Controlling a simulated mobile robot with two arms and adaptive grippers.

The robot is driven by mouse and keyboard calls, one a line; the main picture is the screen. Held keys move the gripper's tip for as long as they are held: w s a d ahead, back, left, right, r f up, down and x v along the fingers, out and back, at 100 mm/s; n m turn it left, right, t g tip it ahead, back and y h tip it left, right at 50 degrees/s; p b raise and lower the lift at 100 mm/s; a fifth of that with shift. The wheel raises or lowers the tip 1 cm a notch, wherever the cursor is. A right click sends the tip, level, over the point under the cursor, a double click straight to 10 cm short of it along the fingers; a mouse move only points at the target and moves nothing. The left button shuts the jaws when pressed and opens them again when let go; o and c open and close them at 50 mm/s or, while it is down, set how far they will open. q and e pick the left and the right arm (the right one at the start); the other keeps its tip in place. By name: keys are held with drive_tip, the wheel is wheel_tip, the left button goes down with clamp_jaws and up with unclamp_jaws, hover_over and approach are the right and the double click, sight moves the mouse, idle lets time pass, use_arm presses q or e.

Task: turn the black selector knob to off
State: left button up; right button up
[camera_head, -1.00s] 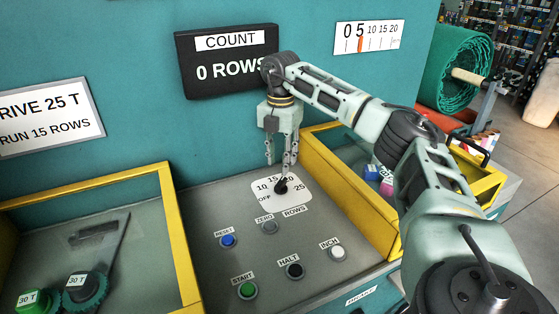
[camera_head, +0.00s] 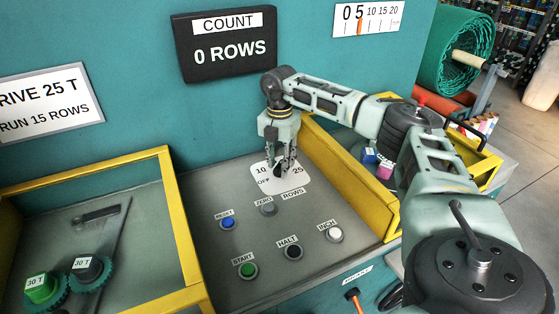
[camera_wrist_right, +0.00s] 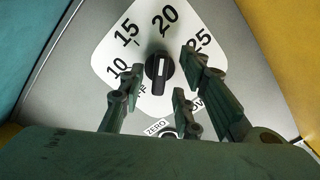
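The black selector knob (camera_wrist_right: 158,68) stands on a white dial plate (camera_wrist_right: 110,45) marked OFF, 10, 15, 20 and 25. Its white line points up in the wrist view, roughly toward 20. OFF is at the lower left of the plate, partly hidden by a finger. My right gripper (camera_head: 284,168) is low over the dial in the head view. In the wrist view its fingers (camera_wrist_right: 158,80) are spread, one on the left of the knob and two on the right, with gaps visible. In the head view the fingers partly hide the knob. My left gripper is out of view.
Below the dial are the grey ZERO button (camera_head: 268,208), blue RESET (camera_head: 228,223), green START (camera_head: 248,270), black HALT (camera_head: 293,252) and white INCH (camera_head: 334,234). Yellow-edged trays flank the panel. The COUNT display (camera_head: 228,45) reads 0 ROWS.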

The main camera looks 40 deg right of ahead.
drive_tip(key=c, duration=0.6)
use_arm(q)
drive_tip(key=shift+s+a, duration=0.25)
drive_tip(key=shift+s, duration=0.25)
use_arm(e)
clamp_jaws()
